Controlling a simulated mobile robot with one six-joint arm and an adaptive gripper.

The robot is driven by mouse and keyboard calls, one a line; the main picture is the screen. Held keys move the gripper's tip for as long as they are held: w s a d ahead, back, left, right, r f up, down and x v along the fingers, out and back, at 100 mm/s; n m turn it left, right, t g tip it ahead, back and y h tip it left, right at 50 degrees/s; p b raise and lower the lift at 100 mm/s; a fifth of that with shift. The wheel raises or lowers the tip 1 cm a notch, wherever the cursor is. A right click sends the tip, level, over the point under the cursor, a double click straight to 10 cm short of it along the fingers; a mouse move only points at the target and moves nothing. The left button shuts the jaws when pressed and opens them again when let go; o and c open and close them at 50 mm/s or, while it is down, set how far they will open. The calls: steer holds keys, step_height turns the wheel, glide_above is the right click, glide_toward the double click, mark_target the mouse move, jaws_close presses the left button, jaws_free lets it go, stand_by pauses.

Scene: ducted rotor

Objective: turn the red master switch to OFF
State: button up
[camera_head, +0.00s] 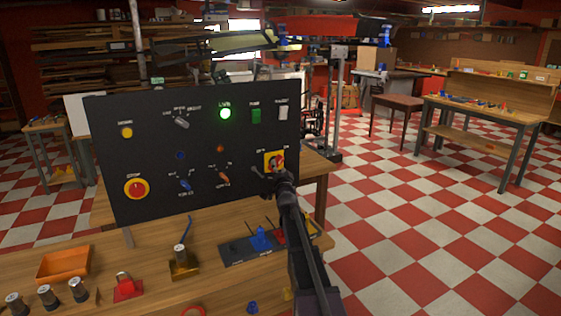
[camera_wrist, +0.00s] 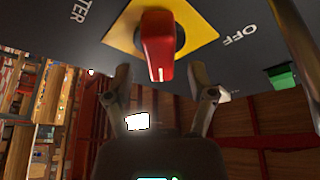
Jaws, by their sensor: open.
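The red master switch (camera_head: 277,158) sits on a yellow square plate at the lower right of the black panel (camera_head: 200,150). In the wrist view its red handle (camera_wrist: 158,45) projects from the yellow plate (camera_wrist: 195,32), with a white line near its end. The printed word OFF (camera_wrist: 240,35) is to the right of the plate in that view; letters reading "TER" are at upper left. My gripper (camera_head: 274,180) is open in front of the switch. In the wrist view its fingers (camera_wrist: 160,78) are spread either side of the handle's end, with gaps; contact is not visible.
The panel also carries a lit green lamp (camera_head: 225,113), a red stop button (camera_head: 136,188) and small blue and orange switches. The wooden bench (camera_head: 215,230) below holds an orange tray (camera_head: 63,265), a brass block (camera_head: 183,264) and several parts. Checkered floor at right is open.

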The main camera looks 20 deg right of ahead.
steer(key=shift+x, duration=1.35)
steer(key=shift+c, duration=0.2)
